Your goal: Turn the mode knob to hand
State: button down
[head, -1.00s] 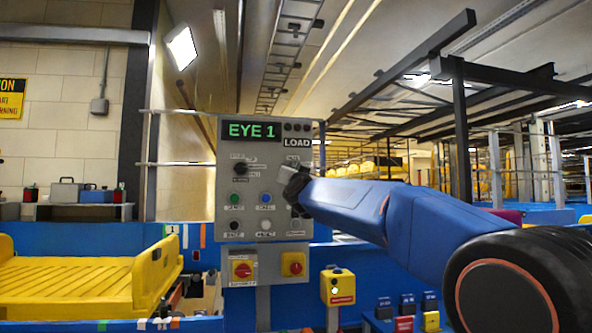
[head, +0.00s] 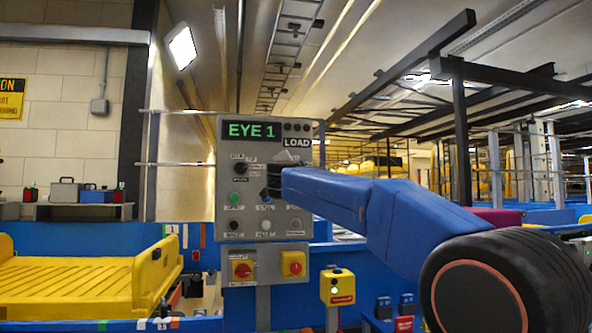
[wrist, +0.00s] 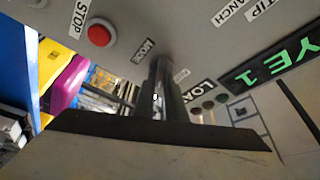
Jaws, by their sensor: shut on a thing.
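The grey control panel (head: 222,205) stands upright ahead, with a green "EYE 1" display (head: 252,130) and a "LOAD" plate (head: 297,142). My gripper (head: 270,187) is at the panel face, right of the black selector knob (head: 240,168). In the wrist view, my gripper's dark fingers (wrist: 165,85) reach the panel right beside the "MODE" label (wrist: 144,50). They are shut on the mode knob, which the fingers hide. Its pointer and setting cannot be seen.
A red button (wrist: 99,33) by a "STOP" label is near the fingers in the wrist view. A yellow conveyor tray (head: 70,285) is at left.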

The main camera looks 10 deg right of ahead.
dwell(0.3)
jog(key=c, duration=1.8)
grip_release()
jog(key=v, duration=1.7)
jog(key=shift+s, duration=0.2)
jog(key=shift+s+d, duration=0.1)
